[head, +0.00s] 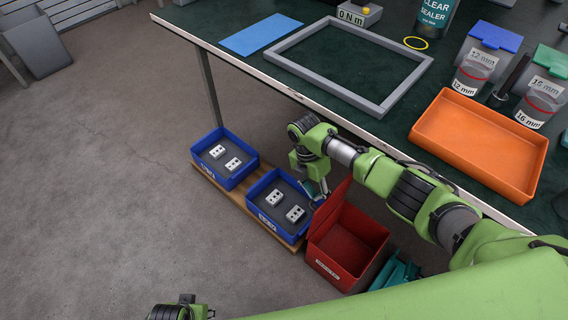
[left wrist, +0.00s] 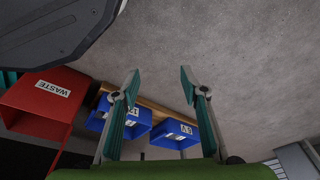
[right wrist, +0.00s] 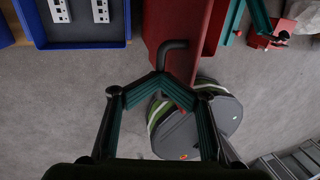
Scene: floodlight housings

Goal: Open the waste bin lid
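The red waste bin (head: 345,270) stands on the floor below the table's front edge, and its inside shows in the head view. Its red lid (head: 329,207) stands raised along the bin's left side. My right gripper (head: 320,197) is beside the lid. In the right wrist view its fingertips (right wrist: 162,78) come together at the dark bent handle (right wrist: 176,45) by the red panel, apparently shut on it; the exact contact is partly hidden. My left gripper (left wrist: 158,73) is open and empty. The left wrist view also shows the bin with its WASTE label (left wrist: 53,88).
Two blue bins (head: 229,182) with grey parts sit on a wooden board left of the waste bin. A teal object (head: 398,272) is to its right. The table (head: 330,115) above holds a grey frame (head: 300,85) and an orange tray (head: 482,165).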

